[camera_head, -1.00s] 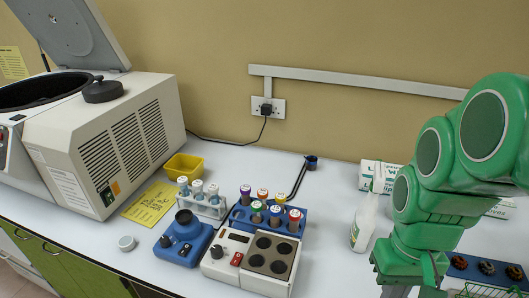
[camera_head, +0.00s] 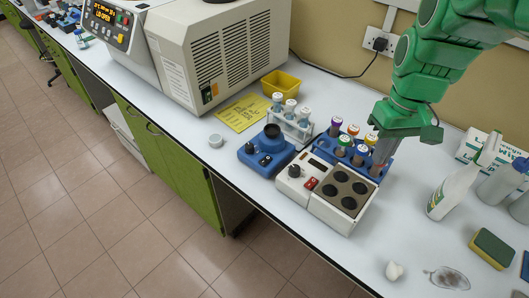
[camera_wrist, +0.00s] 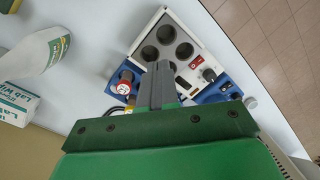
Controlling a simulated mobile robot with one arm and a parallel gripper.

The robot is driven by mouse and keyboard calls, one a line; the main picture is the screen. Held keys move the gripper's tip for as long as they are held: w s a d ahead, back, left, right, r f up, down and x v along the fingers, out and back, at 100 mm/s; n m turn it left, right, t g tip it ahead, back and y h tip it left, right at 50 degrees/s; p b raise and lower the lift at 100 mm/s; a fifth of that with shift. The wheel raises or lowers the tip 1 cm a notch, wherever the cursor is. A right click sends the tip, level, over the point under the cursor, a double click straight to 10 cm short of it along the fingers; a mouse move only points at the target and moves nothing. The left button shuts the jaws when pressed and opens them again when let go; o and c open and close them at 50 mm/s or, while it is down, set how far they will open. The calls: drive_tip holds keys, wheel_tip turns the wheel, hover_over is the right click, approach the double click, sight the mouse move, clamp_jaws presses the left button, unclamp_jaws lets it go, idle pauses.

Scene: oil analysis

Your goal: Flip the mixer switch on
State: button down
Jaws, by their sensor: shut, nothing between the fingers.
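The blue mixer (camera_head: 262,158) with a black cup on top and a small dark knob stands on the bench, left of the white block unit. Its dark switch (camera_head: 266,160) is small, and its position is unclear. Part of the mixer shows in the wrist view (camera_wrist: 222,93). The white unit (camera_head: 291,184) has a red switch (camera_head: 311,183), a black knob and dark wells; its red switch also shows in the wrist view (camera_wrist: 196,58). My gripper (camera_head: 380,158) is shut and empty, pointing down by the blue tube rack's right end. Its fingers (camera_wrist: 158,82) hide part of the white unit in the wrist view.
The blue rack (camera_head: 322,146) holds several coloured-cap tubes, close to my fingers. A white tube rack (camera_head: 292,128), a yellow tray (camera_head: 281,82) and a large centrifuge (camera_head: 215,55) stand left and behind. A spray bottle (camera_head: 452,190) and sponge (camera_head: 491,249) are at right.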

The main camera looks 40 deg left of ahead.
drive_tip(key=a+f+n, duration=0.2)
drive_tip(key=a+n, duration=0.2)
drive_tip(key=a, duration=1)
drive_tip(key=n, duration=0.4)
hover_over(263, 162)
drive_tip(key=w, duration=0.2)
wheel_tip(263, 162, down, 2)
drive_tip(key=shift+f, duration=0.1)
drive_tip(key=f, duration=0.4)
drive_tip(key=s+f, duration=0.1)
drive_tip(key=f, duration=0.8)
drive_tip(key=shift+s+f, duration=0.35)
drive_tip(key=shift+f, duration=0.05)
drive_tip(key=shift+f, duration=0.1)
drive_tip(key=shift+s+f, duration=0.1)
drive_tip(key=shift+s, duration=0.05)
